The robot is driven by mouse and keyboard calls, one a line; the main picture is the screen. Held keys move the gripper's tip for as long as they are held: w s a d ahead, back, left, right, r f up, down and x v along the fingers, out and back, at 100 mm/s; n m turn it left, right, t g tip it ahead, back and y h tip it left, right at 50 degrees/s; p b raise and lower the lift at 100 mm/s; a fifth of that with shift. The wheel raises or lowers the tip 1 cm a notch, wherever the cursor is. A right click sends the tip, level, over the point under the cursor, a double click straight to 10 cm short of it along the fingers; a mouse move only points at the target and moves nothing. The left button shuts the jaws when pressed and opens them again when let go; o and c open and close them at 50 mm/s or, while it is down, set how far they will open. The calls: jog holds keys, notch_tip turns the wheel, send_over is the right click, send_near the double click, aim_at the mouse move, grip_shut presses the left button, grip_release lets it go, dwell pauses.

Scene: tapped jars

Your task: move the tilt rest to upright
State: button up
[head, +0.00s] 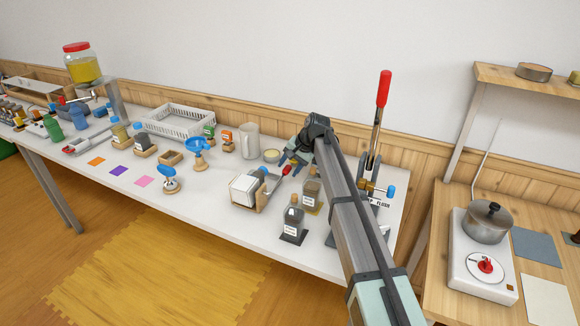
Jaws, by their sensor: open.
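What looks like the tilt rest (262,202) is a wooden cradle near the middle of the table, holding a pale, boxy jar (243,188) with a blue cap. The jar appears to lean in the cradle rather than stand straight. A small red-tipped lever (286,170) shows at the cradle's right side. My gripper (289,161) is open and empty, just behind and above the red tip. I cannot tell whether a finger touches the lever. My arm reaches in from the lower right and hides part of the table behind it.
Two dark-bottomed bottles (292,221) (311,192) stand right of the cradle, close to my arm. A tall red-handled press (383,90) stands behind my arm. A white pitcher (249,141) and a small bowl (271,156) are behind the gripper.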

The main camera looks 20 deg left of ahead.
jog(key=shift+c, duration=0.3)
grip_shut()
dwell(0.4)
